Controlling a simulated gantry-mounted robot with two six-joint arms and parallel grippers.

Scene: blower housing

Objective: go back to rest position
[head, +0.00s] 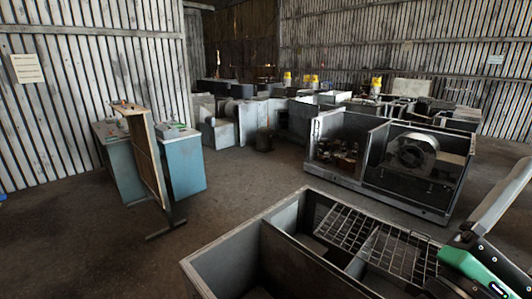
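My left gripper and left arm do not show in the head view. At the lower right, a grey link, a black part and a green casing of what looks like my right arm come in from the right edge. They are over the right end of a grey open housing (225,245). No fingertips of my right gripper show. The housing has inner walls and a wire rack (375,240) lying across its top.
A larger dark housing (385,193) with a round blower (413,153) stands beyond. Blue cabinets (185,160) and an upright panel (154,155) stand at left. Several housings crowd the back. Dark floor (240,190) between is clear.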

